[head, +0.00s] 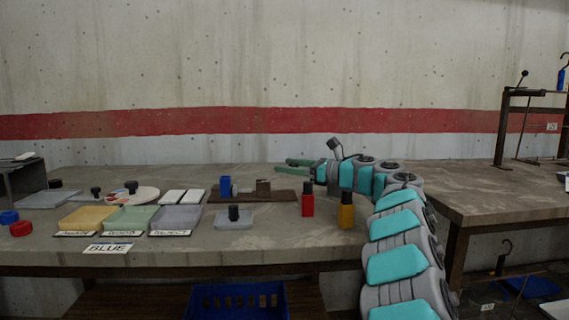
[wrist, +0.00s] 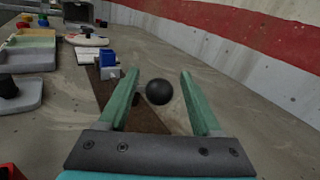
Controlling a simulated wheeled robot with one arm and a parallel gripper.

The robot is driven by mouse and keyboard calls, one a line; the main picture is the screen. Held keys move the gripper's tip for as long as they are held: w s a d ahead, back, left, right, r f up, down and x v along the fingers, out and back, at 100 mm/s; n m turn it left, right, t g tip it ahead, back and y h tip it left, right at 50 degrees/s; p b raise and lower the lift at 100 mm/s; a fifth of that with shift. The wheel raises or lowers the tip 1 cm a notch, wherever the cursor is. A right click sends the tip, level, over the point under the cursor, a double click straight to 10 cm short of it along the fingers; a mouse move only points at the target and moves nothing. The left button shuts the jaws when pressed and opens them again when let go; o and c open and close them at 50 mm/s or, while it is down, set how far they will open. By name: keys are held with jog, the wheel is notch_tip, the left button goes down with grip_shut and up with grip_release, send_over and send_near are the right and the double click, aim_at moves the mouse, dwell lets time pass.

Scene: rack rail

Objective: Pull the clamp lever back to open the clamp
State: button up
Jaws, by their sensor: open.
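A black ball knob (wrist: 159,92), which looks like the end of the clamp lever, shows between my fingers in the wrist view. My gripper (wrist: 160,75) is open, with its two green fingers on either side of the knob and a visible gap at each side. The lever's shaft is mostly hidden. In the head view my gripper (head: 289,163) reaches left over the board's right end, and I cannot make out the knob there.
A red bottle (head: 308,203) and a yellow bottle (head: 346,214) stand near my arm. Coloured trays (head: 130,219) and a grey plate with a black knob (head: 234,219) lie to the left. A frame with a lever (head: 505,125) stands on the right table. The wall is behind.

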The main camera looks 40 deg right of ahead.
jog(key=shift+x, duration=0.85)
jog(key=shift+c, duration=0.2)
grip_shut()
dwell(0.5)
